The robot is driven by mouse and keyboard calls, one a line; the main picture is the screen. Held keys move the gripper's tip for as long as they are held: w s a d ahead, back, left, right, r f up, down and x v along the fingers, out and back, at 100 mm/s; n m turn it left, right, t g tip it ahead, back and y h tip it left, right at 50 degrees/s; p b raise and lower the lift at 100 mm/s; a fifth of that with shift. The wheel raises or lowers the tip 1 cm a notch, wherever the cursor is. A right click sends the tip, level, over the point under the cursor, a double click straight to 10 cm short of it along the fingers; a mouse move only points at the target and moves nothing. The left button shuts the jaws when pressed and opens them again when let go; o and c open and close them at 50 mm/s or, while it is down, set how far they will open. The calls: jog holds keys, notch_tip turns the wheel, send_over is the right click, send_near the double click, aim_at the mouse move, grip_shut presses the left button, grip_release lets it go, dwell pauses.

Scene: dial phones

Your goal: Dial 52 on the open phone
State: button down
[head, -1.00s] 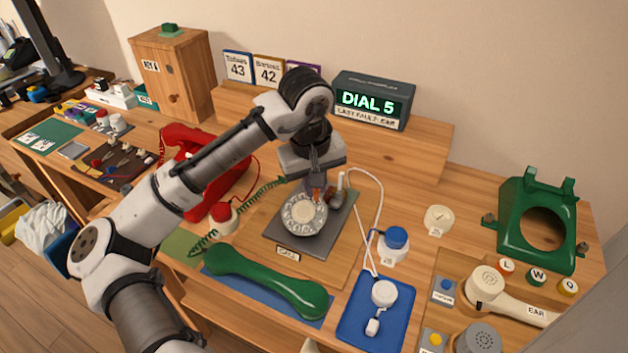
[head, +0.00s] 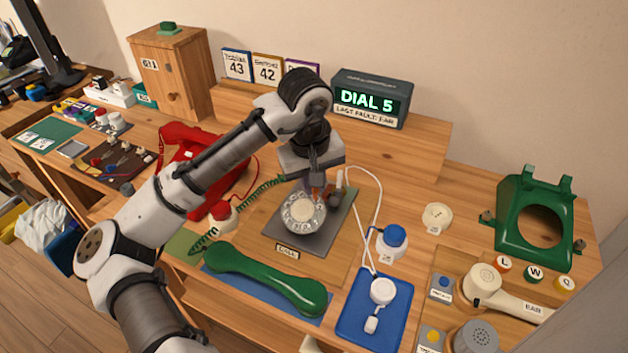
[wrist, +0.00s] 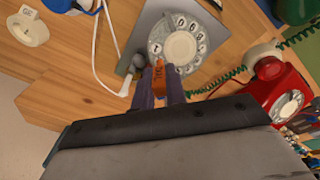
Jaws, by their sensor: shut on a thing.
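The open phone's bare rotary dial (head: 303,212), off-white with a ring of finger holes, sits on a grey plate (head: 284,241) in the middle of the bench. It also shows in the wrist view (wrist: 181,46), with some digits visible in the holes. My gripper (head: 317,193) is at the dial's far edge. In the wrist view my gripper (wrist: 160,78) is shut on a small orange dialing stick (wrist: 159,78). Its tip is at the dial's rim; I cannot tell whether it is in a hole. A display (head: 368,101) reads "DIAL 5" above "LAST FAULT: EAR".
A green handset (head: 266,280) lies in front of the dial. A red phone (head: 190,150) stands left, and a green phone shell (head: 507,220) stands right. A white cord (head: 378,205) runs right of the plate to a blue mat (head: 352,318).

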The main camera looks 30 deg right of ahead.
jog(key=shift+w+d+f, duration=0.1)
jog(key=shift+w+f, duration=0.05)
jog(key=shift+f, duration=0.25)
dwell(0.5)
jog(key=shift+s+f, duration=0.15)
jog(key=shift+s, duration=0.5)
jog(key=shift+p, duration=0.3)
jog(key=shift+s+a+f, duration=0.2)
jog(key=shift+s+f, duration=0.05)
jog(key=shift+s, duration=0.35)
jog(key=shift+s+a+f, duration=0.2)
jog(key=shift+s+a, duration=0.05)
jog(key=shift+s, duration=0.05)
jog(key=shift+a, duration=0.1)
jog(key=shift+s+f, duration=0.1)
